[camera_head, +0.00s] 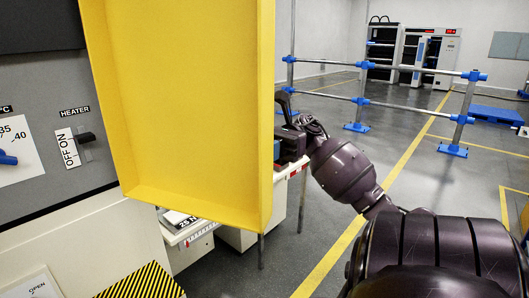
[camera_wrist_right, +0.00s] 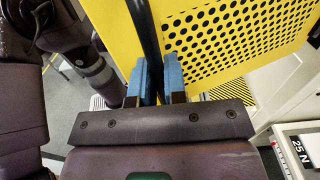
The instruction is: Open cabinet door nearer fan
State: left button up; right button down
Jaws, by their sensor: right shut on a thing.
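A yellow cabinet door (camera_head: 190,100) fills the left middle of the head view, swung out with its plain, rimmed inner side facing me. In the right wrist view its perforated yellow outer face (camera_wrist_right: 215,45) shows, with a dark bar handle (camera_wrist_right: 145,38) in front of it. My right gripper (camera_wrist_right: 157,78) has its two blue fingers closed around that handle. In the head view my right arm reaches behind the door's right edge, and the fingertips are hidden there. I see no fan and no second cabinet door. My left gripper is in neither view.
A grey panel with a heater switch (camera_head: 86,137) stands at the left, close to the door. A white bench (camera_head: 188,234) is partly hidden below the door. Railings with blue joints (camera_head: 363,101) cross the floor behind.

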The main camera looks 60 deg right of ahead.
jog(key=shift+d, duration=0.1)
dwell(0.4)
jog(key=c, duration=1.2)
grip_release()
jog(key=shift+w, duration=0.1)
jog(key=b+v, duration=0.1)
jog(key=v, duration=0.9)
jog(key=shift+d, duration=0.35)
